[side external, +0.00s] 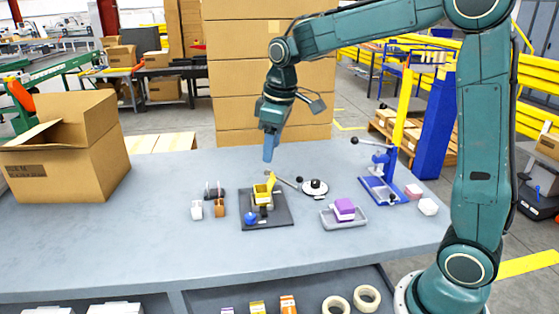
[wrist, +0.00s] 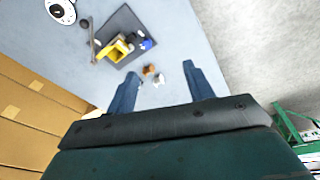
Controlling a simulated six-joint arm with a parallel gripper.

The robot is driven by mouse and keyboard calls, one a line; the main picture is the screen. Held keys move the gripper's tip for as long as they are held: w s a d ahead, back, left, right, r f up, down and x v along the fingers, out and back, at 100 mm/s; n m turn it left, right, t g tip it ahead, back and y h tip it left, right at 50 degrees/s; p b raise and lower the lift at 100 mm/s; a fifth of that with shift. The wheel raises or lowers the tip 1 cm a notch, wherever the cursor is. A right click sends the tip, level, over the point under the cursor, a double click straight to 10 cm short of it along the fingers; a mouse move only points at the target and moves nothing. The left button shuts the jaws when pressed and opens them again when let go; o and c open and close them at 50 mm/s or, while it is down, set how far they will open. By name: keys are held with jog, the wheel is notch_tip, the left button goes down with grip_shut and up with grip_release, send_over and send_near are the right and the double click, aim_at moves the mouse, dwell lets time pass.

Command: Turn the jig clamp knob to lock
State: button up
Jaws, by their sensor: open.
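The jig is a dark square plate (side external: 280,219) on the grey table, with a yellow open box-like part (side external: 262,194) on it. A round blue knob (side external: 250,218) sits at the plate's front left. In the wrist view the knob (wrist: 148,44) lies at the plate's edge, beside the yellow part (wrist: 114,50). My gripper (side external: 268,156) hangs above and behind the jig, fingers pointing down, clear of everything. The knob's turned position is too small to tell.
A grey rod (side external: 284,180) and a white disc (side external: 314,187) with a dark centre are behind and right of the jig. Small white (side external: 197,209) and orange (side external: 220,207) pieces stand left. A tray (side external: 350,222) holds a purple block; a blue press (side external: 381,187) stands farther right.

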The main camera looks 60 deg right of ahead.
jog(key=w+d+f+n+g, duration=0.1)
jog(key=w+d+f, duration=0.1)
jog(key=w+f, duration=0.4)
jog(key=n+g, duration=0.1)
jog(key=n, duration=0.1)
send_over(251, 216)
notch_tip(251, 216, down, 8)
jog(key=shift+w+d, duration=0.15)
jog(key=shift+w, duration=0.05)
notch_tip(251, 216, down, 14)
jog(key=shift+s+r, duration=0.1)
dwell(0.3)
jog(key=c, duration=1)
jog(key=shift+o, duration=0.2)
